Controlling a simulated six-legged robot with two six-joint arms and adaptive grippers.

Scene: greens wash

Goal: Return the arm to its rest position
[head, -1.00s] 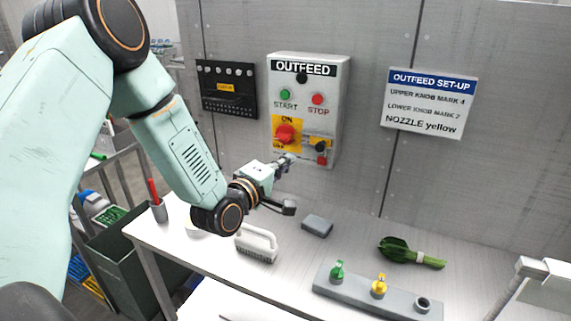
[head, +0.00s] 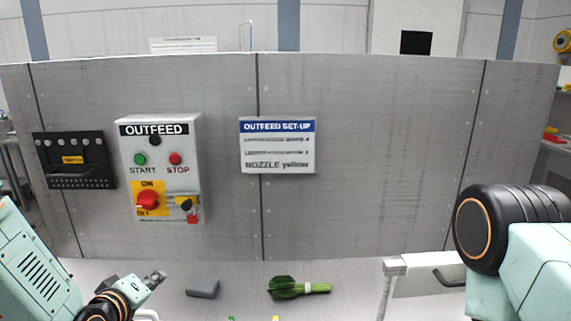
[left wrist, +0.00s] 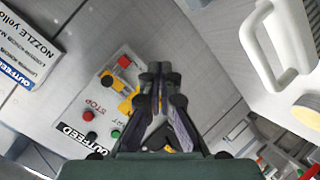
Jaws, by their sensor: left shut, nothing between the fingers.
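My left gripper (head: 155,279) is low at the left of the head view, in front of the wall and below the outfeed control box (head: 160,172). Its fingers are shut with nothing between them. The shut fingers also show in the left wrist view (left wrist: 160,70), with the control box (left wrist: 100,105) beyond them. They are apart from the box. My right arm's dark joint and pale green link show at the right edge of the head view; its gripper is out of view.
A grey block (head: 202,288) and a bundle of greens (head: 298,287) lie on the white bench. A set-up sign (head: 277,145) and a black panel (head: 74,160) hang on the wall. A white holder (head: 430,276) stands right.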

